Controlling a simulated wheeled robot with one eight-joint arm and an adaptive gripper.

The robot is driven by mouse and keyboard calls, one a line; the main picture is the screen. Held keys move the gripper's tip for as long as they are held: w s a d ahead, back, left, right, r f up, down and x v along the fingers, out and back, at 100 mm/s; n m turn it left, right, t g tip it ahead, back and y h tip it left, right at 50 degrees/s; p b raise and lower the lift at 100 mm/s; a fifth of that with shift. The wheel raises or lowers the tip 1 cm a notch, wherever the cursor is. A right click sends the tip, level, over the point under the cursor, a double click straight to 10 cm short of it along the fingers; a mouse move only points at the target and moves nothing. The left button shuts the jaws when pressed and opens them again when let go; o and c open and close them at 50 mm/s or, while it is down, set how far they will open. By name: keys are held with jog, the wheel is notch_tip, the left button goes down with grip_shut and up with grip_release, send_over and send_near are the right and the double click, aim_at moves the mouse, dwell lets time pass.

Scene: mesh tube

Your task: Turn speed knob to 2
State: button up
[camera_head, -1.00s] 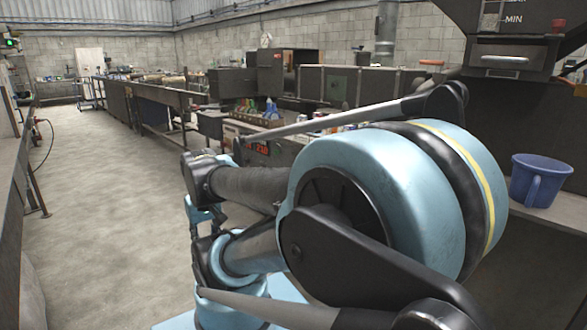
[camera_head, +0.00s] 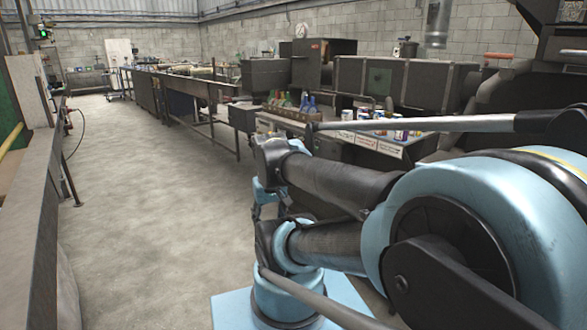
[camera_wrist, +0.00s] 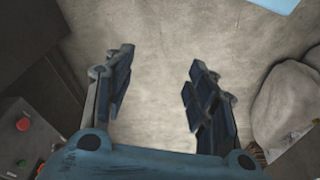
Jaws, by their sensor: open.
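My gripper (camera_wrist: 155,90) is open and empty in the wrist view, pointing down at the concrete floor. At the wrist view's lower left is part of a grey control panel (camera_wrist: 40,125) with a red button (camera_wrist: 23,124). I cannot make out a speed knob or any markings in either view. In the head view my folded arm covers the lower right, and my gripper is not clearly visible there.
A long dark machine line (camera_head: 190,90) runs back along the middle. A bench with bottles (camera_head: 305,101) and several cans (camera_head: 375,116) stands behind my arm. A grey counter (camera_head: 28,215) runs along the left. The concrete floor (camera_head: 150,200) between is clear. Rounded pale sacks or rocks (camera_wrist: 285,105) lie at the wrist view's right.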

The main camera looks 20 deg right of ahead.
jog(key=w+d+r+m+h, duration=0.15)
jog(key=w+d+r, duration=0.25)
jog(key=w, duration=0.5)
jog(key=w+d+r+h, duration=0.3)
jog(key=w+d+r, duration=0.15)
jog(key=w, duration=0.45)
jog(key=w+d+f+m+h, duration=0.1)
jog(key=w+d+h, duration=0.15)
jog(key=w, duration=0.75)
jog(key=w+d+h, duration=0.2)
jog(key=w+d, duration=0.2)
jog(key=w, duration=0.6)
jog(key=w+d+f+t+h, duration=0.15)
jog(key=w+f, duration=0.25)
jog(key=w, duration=0.4)
jog(key=w+f+t+h, duration=0.1)
jog(key=w+f+h, duration=0.1)
jog(key=w+f, duration=0.35)
jog(key=w+f+m+t+h, duration=0.15)
jog(key=w+f+h, duration=0.25)
jog(key=w+f, duration=0.75)
jog(key=s+f+x, duration=0.1)
jog(key=x, duration=1.5)
jog(key=shift+d, duration=0.65)
jog(key=shift+s, duration=0.1)
